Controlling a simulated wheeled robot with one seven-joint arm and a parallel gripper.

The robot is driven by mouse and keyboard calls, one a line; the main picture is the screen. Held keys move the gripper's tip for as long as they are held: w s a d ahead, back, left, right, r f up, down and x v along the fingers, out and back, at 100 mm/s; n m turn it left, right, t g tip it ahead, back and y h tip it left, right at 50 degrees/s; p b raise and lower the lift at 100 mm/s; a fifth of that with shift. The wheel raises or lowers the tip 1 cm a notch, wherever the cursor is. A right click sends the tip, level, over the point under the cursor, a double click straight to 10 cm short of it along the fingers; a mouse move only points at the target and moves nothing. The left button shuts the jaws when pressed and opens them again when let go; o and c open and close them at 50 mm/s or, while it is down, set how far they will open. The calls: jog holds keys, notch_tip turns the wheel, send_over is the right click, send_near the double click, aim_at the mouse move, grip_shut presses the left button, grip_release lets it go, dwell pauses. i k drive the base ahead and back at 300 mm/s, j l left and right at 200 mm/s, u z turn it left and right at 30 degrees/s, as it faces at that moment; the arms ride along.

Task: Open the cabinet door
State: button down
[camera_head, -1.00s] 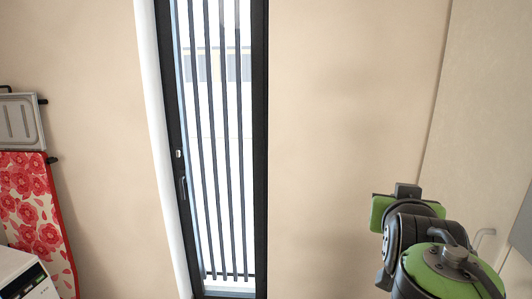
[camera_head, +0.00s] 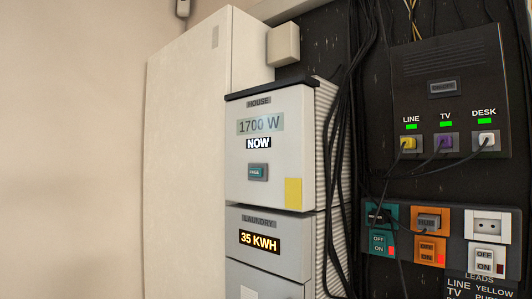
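A tall off-white cabinet-like unit (camera_head: 185,160) stands against the wall, left of the meter boxes. Its broad pale face looks closed, and I see no handle on it. Its lower end runs out of the picture. I cannot tell for sure whether this face is the cabinet door. My gripper is not in view, and no part of my arm shows.
A white meter box (camera_head: 270,190) reading 1700 W sits above a grey laundry box (camera_head: 265,250). Black cables (camera_head: 345,150) hang beside them. A black socket box (camera_head: 450,95) with plugged leads and a switch panel (camera_head: 440,240) are at the right. Bare wall (camera_head: 70,150) fills the left.

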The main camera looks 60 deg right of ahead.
aim_at(188, 79)
jog(key=z, duration=1.8)
